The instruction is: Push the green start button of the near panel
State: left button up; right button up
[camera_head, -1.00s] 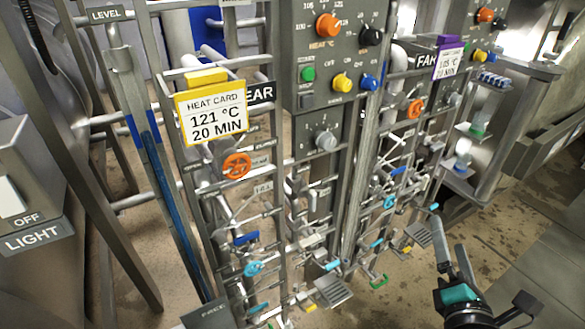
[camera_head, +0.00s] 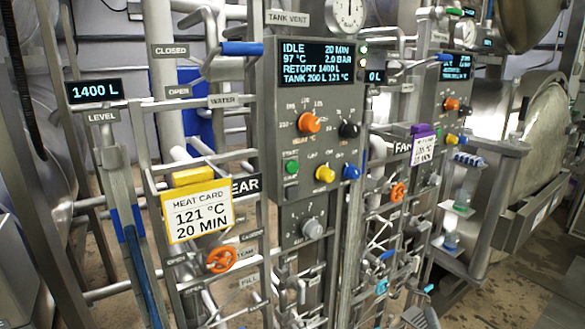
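The near panel (camera_head: 265,150) is a grey upright box in the middle of the head view. Its green start button (camera_head: 292,167) sits at the left of a row, beside a yellow button (camera_head: 325,174) and a blue button (camera_head: 351,172). Above the row are an orange knob (camera_head: 309,122) and a black knob (camera_head: 349,129). The panel's screen (camera_head: 316,64) reads IDLE, 20 MIN, 97 °C, 2.0 BAR, RETORT 1400 L, TANK 200 L 121 °C. Neither of my grippers is in view, and nothing covers the green button.
A yellow-framed heat card (camera_head: 197,212) reading 121 °C, 20 MIN hangs left of the near panel. An orange handwheel (camera_head: 221,260) and a blue-handled lever (camera_head: 240,48) are on the pipework. A far panel (camera_head: 452,92) stands at the right, with a purple-clipped card (camera_head: 424,150).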

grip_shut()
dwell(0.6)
